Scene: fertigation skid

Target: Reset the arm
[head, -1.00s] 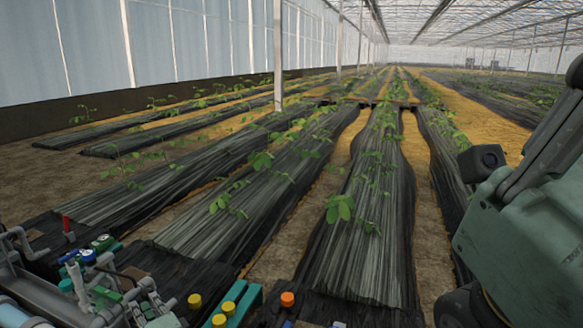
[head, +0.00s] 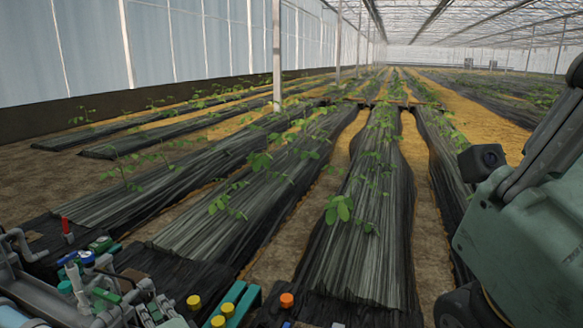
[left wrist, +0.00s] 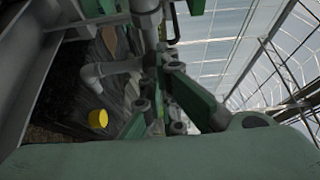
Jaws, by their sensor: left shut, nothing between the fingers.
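My left gripper (left wrist: 168,72) shows in the left wrist view, its green fingers and dark joints reaching up the middle. It is shut with nothing between its fingers. It is close to grey piping (left wrist: 108,70) and a yellow cap (left wrist: 98,119); I cannot tell whether it touches the pipe. In the head view the left gripper is hard to pick out from the pipework at the bottom left edge. My right gripper is not in view.
The skid's grey pipes (head: 30,275), a red-handled valve (head: 66,226), a blue knob (head: 88,257), a yellow cap (head: 194,302) and an orange cap (head: 287,300) crowd the lower left. Plant rows under black film (head: 355,255) run ahead. A white post (head: 277,60) stands left of centre.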

